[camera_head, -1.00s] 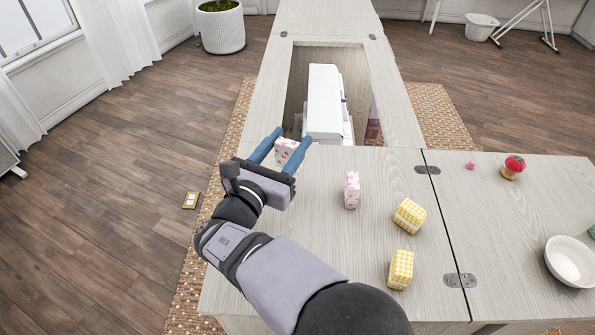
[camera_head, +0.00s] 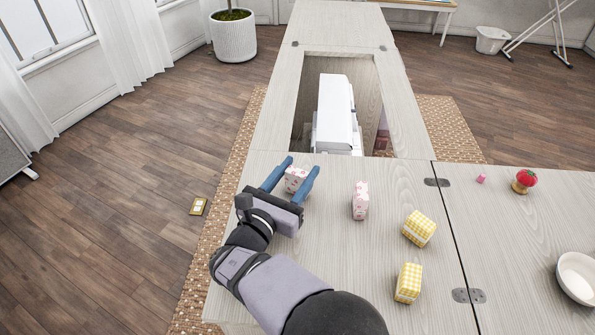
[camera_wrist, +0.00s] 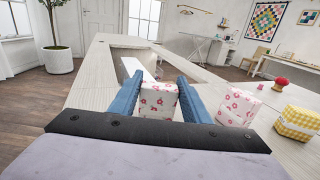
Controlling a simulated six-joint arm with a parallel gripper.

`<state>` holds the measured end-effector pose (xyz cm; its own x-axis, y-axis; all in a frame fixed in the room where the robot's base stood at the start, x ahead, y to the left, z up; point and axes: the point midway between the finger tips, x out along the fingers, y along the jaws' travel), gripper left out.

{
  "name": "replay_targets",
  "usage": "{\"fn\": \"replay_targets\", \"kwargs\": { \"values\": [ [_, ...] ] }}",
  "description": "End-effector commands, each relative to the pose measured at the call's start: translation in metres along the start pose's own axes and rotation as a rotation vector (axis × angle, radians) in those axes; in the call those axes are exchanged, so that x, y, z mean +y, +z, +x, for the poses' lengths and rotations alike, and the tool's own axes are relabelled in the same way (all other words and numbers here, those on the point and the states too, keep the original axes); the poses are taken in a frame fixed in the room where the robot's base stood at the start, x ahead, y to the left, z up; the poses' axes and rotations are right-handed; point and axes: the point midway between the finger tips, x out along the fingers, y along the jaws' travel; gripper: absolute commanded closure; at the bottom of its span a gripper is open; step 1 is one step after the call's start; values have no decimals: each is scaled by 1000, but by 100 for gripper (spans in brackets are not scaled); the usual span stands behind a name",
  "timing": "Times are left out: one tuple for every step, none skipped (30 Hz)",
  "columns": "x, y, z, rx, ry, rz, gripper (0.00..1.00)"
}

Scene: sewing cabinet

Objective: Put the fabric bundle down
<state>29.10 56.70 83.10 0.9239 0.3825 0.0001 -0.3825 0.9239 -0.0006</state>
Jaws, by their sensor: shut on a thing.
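My gripper (camera_head: 291,178) is shut on a white fabric bundle with a pink floral print (camera_head: 296,181). The blue fingers stand on either side of it. In the wrist view the held bundle (camera_wrist: 158,99) sits between the fingertips, upright. It is at the left part of the cabinet top (camera_head: 330,270), just in front of the opening. I cannot tell whether its underside touches the surface. A second pink floral bundle (camera_head: 360,201) stands on the top to the right, apart from my gripper.
Two yellow checked bundles (camera_head: 419,228) (camera_head: 408,283) lie further right. A white sewing machine (camera_head: 336,115) sits in the opening behind. A strawberry pincushion (camera_head: 525,180), a small pink item (camera_head: 480,178) and a white bowl (camera_head: 577,277) are on the right leaf. Bare surface lies in front of the bundles.

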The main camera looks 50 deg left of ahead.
Motion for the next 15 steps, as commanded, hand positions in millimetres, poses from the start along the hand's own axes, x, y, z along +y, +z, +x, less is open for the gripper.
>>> {"fn": "replay_targets", "kwargs": {
  "values": [
    [0, 0, 0, 0, 0, 0, 78],
    [0, -1, 0, 0, 0, 0, 78],
    [0, -2, 0, 0, 0, 0, 78],
    [0, -3, 0, 0, 0, 0, 78],
    [0, -4, 0, 0, 0, 0, 78],
    [0, -4, 0, 0, 0, 0, 55],
    [0, -3, 0, 0, 0, 0, 47],
    [0, -3, 0, 0, 0, 0, 40],
    [0, -3, 0, 0, 0, 0, 38],
    [0, -3, 0, 0, 0, 0, 38],
    [0, -3, 0, 0, 0, 0, 38],
    [0, -3, 0, 0, 0, 0, 38],
    [0, -3, 0, 0, 0, 0, 38],
    [0, -3, 0, 0, 0, 0, 38],
    [0, -3, 0, 0, 0, 0, 38]
  ]
}}
